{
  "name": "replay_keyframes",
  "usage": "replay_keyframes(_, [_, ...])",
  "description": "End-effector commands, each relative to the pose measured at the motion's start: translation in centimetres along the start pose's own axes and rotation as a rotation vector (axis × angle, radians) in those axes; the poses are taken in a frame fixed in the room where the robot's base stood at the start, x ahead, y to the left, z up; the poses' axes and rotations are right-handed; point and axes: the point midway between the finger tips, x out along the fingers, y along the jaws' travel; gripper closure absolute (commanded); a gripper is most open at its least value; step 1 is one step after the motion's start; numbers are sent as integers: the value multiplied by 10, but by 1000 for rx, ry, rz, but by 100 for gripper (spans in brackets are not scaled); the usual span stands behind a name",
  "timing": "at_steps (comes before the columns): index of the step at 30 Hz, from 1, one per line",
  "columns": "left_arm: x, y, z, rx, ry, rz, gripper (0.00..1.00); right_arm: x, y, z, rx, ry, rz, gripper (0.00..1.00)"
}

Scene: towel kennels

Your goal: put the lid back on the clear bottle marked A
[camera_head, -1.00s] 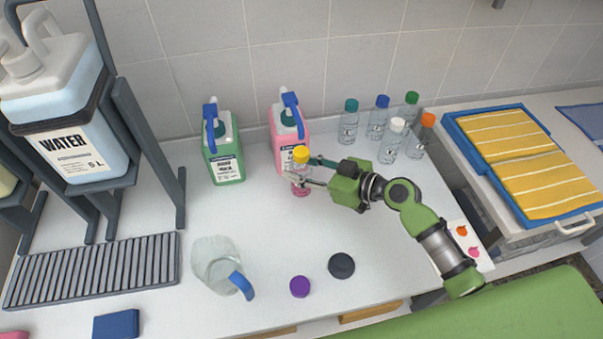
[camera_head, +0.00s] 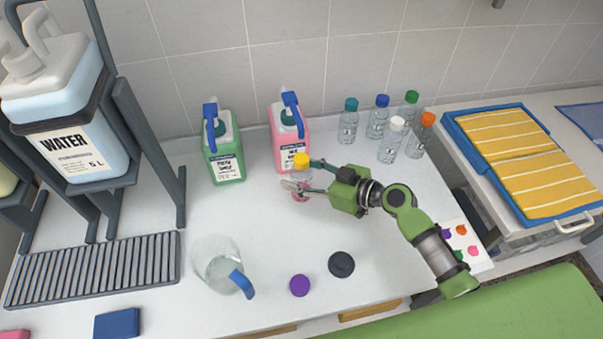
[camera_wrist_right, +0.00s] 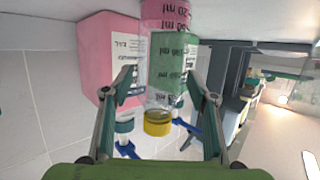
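A clear bottle with a yellow lid (camera_head: 301,160) and pink contents low in it stands on the counter in front of the pink jug. My right gripper (camera_head: 300,175) is around this bottle, with its fingers spread on either side. In the right wrist view the bottle (camera_wrist_right: 166,60) appears upside down, with gaps between it and the fingers. A purple lid (camera_head: 300,285) lies loose near the counter's front. Several clear bottles (camera_head: 389,142) with teal, blue, green, white and orange lids stand at the back right. I cannot read a letter A on any bottle. My left gripper is not in view.
A green jug (camera_head: 223,160) and a pink jug (camera_head: 283,152) stand by the wall. A clear pitcher (camera_head: 216,262), a dark round disc (camera_head: 341,264) and a sheet with coloured dots (camera_head: 478,258) are on the counter. The middle front is largely clear.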

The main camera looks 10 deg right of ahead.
Motion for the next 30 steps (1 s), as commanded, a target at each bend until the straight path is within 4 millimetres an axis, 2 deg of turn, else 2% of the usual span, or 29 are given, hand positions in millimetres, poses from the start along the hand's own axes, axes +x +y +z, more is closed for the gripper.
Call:
replay_keyframes(5, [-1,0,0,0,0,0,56,-6,1,0,-1,-1,1,47])
replay_keyframes(8, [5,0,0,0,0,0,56,-22,1,2,-3,-3,2,47])
replay_keyframes(16, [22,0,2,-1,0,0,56,-81,0,4,-2,-4,0,47])
replay_keyframes(21, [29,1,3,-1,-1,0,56,-107,0,1,-1,-2,1,47])
replay_keyframes(30, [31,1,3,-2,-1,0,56,-121,0,-2,0,1,-1,47])
